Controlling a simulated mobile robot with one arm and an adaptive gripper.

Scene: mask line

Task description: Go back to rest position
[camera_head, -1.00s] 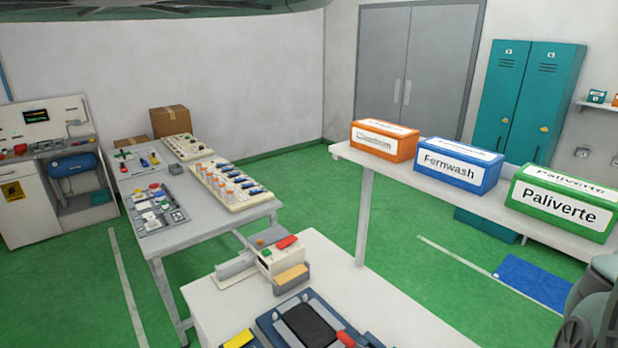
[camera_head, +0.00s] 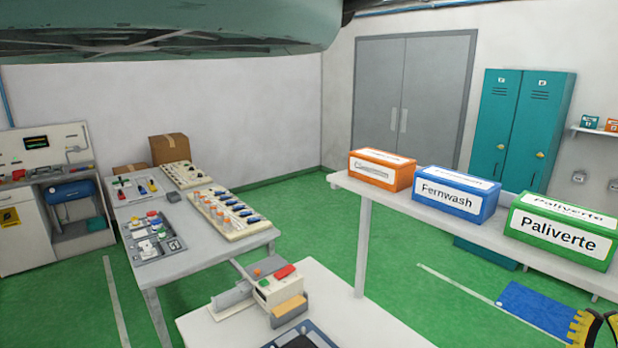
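Black and yellow ridged parts at the lower right edge look like the fingers of my gripper (camera_head: 597,328). They are cut off by the frame, so I cannot tell how far apart they are or whether they hold anything. They show in front of the green floor, beside a blue mat (camera_head: 538,308). A large grey-green link of my arm spans the top of the view.
A white shelf (camera_head: 345,182) carries an orange box (camera_head: 381,170), the blue Fernwash box (camera_head: 455,194) and the green Paliverte box (camera_head: 563,231). A white table (camera_head: 345,310) with a small device (camera_head: 279,293) stands in front. A grey table (camera_head: 200,259) with trays is left. Green floor lies between.

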